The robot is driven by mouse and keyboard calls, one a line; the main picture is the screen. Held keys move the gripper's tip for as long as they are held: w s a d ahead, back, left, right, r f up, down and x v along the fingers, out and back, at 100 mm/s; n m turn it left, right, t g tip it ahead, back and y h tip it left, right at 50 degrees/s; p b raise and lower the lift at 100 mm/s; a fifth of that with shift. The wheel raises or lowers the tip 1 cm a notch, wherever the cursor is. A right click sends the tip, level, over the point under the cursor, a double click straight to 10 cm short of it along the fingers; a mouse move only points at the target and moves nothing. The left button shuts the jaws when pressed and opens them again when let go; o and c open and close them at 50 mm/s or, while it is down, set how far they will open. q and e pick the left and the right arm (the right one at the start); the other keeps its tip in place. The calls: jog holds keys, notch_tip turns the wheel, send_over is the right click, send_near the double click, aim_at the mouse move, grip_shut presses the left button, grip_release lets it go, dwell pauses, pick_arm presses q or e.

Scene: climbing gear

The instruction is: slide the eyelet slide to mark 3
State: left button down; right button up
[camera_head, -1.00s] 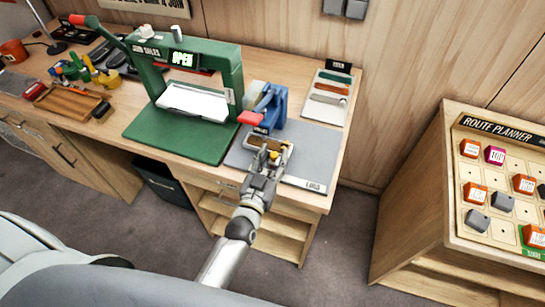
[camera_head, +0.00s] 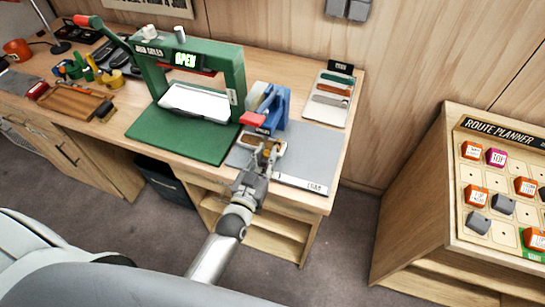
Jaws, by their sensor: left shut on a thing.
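My left gripper (camera_head: 265,151) is over the grey mat (camera_head: 310,153) at the front right of the workbench, just in front of a blue press with a red handle. It is shut on a small brass-brown piece, apparently the eyelet slide (camera_head: 252,140), which is partly hidden by the fingers. The numbered marks, mark 3 among them, are too small or covered to make out. My right gripper is not in view.
The blue press (camera_head: 280,104) stands close behind the gripper. A large green press (camera_head: 238,75) is to its left. A sample board (camera_head: 332,97) lies at the back right. The route planner board (camera_head: 505,185) stands apart at right.

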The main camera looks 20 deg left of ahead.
pick_arm(q)
jog(key=c, duration=1.7)
grip_release()
jog(key=shift+a, duration=0.15)
jog(key=o, duration=0.4)
jog(key=shift+a, duration=0.15)
jog(key=shift+s+f, duration=0.1)
jog(key=shift+s, duration=0.4)
jog(key=s, duration=1.1)
jog(key=shift+a, duration=0.2)
